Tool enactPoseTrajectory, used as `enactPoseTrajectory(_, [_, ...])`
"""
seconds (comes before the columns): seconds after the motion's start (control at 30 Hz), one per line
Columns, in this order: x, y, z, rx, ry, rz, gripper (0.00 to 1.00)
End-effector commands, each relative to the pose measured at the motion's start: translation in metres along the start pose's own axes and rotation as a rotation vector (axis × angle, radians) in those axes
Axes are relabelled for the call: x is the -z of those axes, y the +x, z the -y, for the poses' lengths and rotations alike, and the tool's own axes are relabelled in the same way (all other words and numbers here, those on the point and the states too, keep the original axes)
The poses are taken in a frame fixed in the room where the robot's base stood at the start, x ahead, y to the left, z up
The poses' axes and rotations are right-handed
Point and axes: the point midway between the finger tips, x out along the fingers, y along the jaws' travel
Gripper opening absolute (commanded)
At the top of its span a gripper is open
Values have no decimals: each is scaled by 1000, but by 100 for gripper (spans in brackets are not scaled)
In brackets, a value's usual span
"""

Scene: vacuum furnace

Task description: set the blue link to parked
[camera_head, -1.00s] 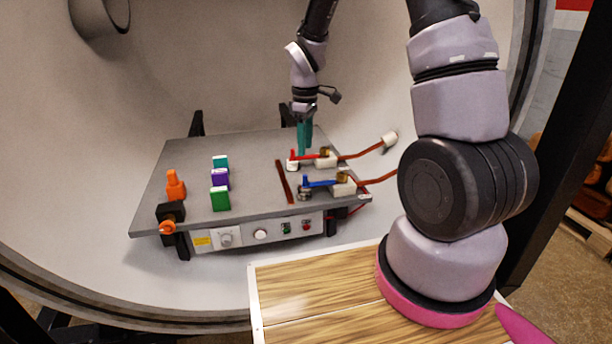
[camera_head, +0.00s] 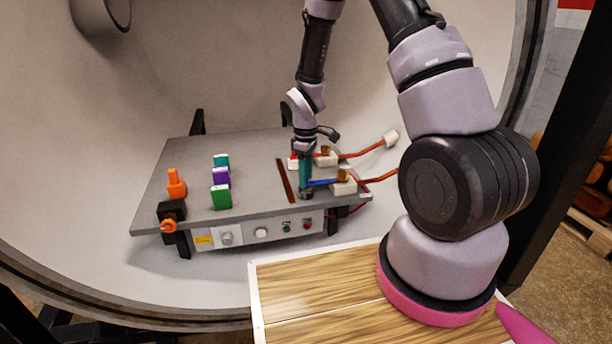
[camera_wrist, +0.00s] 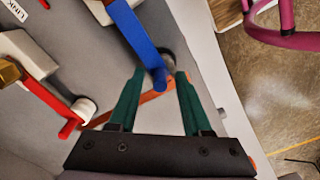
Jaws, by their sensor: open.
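The blue link (camera_head: 324,182) is a flat bar on the grey bench, running left from a white block (camera_head: 343,188) with a brass part. In the wrist view the blue link (camera_wrist: 138,36) reaches down to its free end between my teal fingertips, beside a pale round post partly hidden behind it. My gripper (camera_head: 305,192) is open and low over that end; it also shows in the wrist view (camera_wrist: 162,78) with a finger on either side. I cannot tell whether either finger touches the link.
The red link (camera_wrist: 44,99) lies beside the blue one, mostly hidden behind my gripper in the head view. Orange cables leave the white blocks. Green (camera_head: 221,196), purple (camera_head: 221,176) and teal (camera_head: 221,160) blocks stand on the bench's left half. A dark red strip (camera_head: 285,180) lies left of the links.

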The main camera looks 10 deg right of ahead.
Motion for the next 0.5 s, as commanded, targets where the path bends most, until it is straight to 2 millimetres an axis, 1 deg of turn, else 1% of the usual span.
enactPoseTrajectory(0.1, [0, 0, 0, 0, 0, 0, 49])
enactPoseTrajectory(0.13, [0, 0, 0, 0, 0, 0, 41])
enactPoseTrajectory(0.17, [0, 0, 0, 0, 0, 0, 30])
enactPoseTrajectory(0.2, [0, 0, 0, 0, 0, 0, 15])
enactPoseTrajectory(0.23, [0, 0, 0, 0, 0, 0, 3])
enactPoseTrajectory(0.27, [0, 0, 0, 0, 0, 0, 0])
enactPoseTrajectory(0.5, [0, -1, 0, 0, 0, 0, 0])
